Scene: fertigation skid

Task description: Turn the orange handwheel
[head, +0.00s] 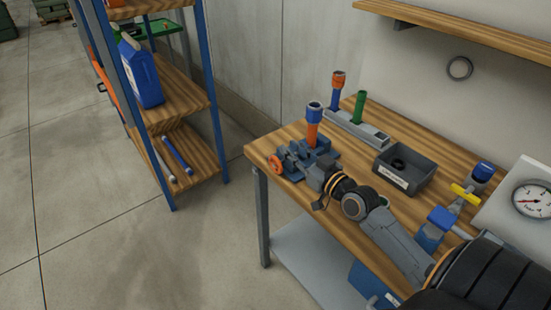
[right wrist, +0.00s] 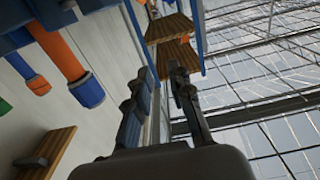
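The orange handwheel (head: 275,164) stands upright at the left end of a blue-grey vise-like fixture (head: 297,157), near the front left corner of the wooden bench. An orange tube with a blue collar (head: 313,124) rises from this fixture. My right gripper (head: 318,188) is just to the right of the handwheel, in front of the fixture, apart from the wheel. In the right wrist view its two dark fingers (right wrist: 162,78) stand apart with nothing between them. I cannot make out the handwheel in the right wrist view. My left gripper is not in view.
Behind are a holder with an orange and a green tool (head: 358,107) and a grey labelled bin (head: 404,168). A yellow-handled valve (head: 464,193) and a gauge (head: 533,200) are at right. A blue-posted shelf (head: 178,90) stands left; floor between is clear.

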